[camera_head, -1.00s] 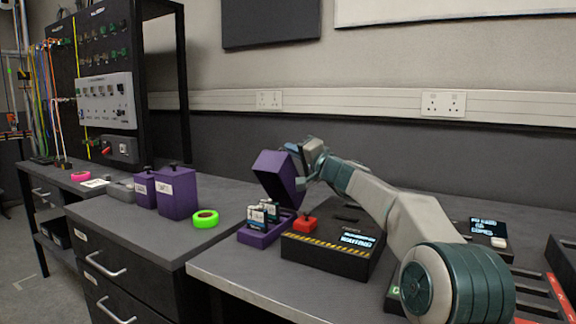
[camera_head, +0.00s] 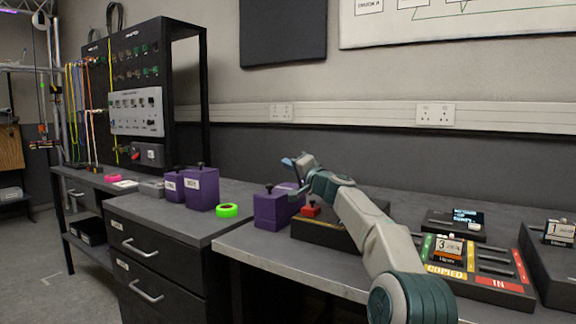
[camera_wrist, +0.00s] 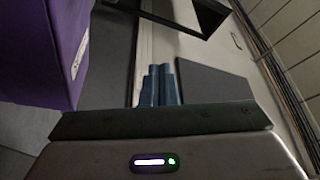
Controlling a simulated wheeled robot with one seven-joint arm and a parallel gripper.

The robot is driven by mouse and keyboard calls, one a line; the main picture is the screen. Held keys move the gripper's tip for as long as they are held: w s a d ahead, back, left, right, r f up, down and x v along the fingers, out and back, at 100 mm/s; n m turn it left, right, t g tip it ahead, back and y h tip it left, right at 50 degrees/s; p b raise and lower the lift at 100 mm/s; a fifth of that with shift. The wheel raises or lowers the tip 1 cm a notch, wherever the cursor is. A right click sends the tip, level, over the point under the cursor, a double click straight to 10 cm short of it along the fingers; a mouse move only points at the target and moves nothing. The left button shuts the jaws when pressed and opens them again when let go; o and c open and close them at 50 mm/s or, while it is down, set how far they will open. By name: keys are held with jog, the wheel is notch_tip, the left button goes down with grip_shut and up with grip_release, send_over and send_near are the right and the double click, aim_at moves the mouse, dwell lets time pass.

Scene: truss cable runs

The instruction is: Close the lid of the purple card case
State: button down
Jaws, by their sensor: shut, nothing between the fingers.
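The purple card case (camera_head: 271,209) stands on the right bench and its lid is now down, so it looks like a closed purple block. The cards inside are hidden. My gripper (camera_head: 288,162) is above and just right of the case, raised clear of it, with its fingers shut and empty. In the wrist view my shut fingers (camera_wrist: 160,85) point away with nothing between them. A purple surface (camera_wrist: 40,50) with a pale label edge fills the upper left there; it is close to the fingers but apart from them.
Two other purple cases (camera_head: 201,188) and a green tape roll (camera_head: 228,210) sit on the left bench. A black box with a red button (camera_head: 311,209) stands right of the case, partly behind my arm. A card rack (camera_head: 470,268) lies further right.

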jog(key=shift+s+a, duration=0.15)
jog(key=shift+a, duration=0.3)
jog(key=shift+r, duration=0.1)
notch_tip(320, 180, up, 4)
jog(key=p, duration=0.4)
jog(key=s+d+f+b, duration=0.4)
jog(key=s+d+b, duration=0.1)
jog(key=d, duration=0.3)
jog(key=s+a+r+n+g+h+p, duration=0.15)
jog(key=s+a+g+p, duration=0.25)
jog(key=s+p, duration=0.4)
jog(key=s+a+r+n+g+h+p, duration=0.1)
jog(key=s+a+n+g+h+p, duration=0.2)
jog(key=s+p, duration=0.5)
jog(key=s+d+g+h+p, duration=0.2)
jog(key=s+d+p, duration=0.2)
jog(key=s+p, duration=0.3)
jog(key=s+d+g+h+p, duration=0.2)
jog(key=s+d+p, duration=0.3)
jog(key=s, duration=1)
jog(key=s+d+g+h+p, duration=0.2)
jog(key=s+d+p, duration=0.3)
jog(key=s+p, duration=0.4)
jog(key=s+h, duration=0.1)
jog(key=s, duration=0.2)
jog(key=shift+d+r+n, duration=0.2)
jog(key=shift+r+n, duration=0.15)
jog(key=shift+r, duration=0.05)
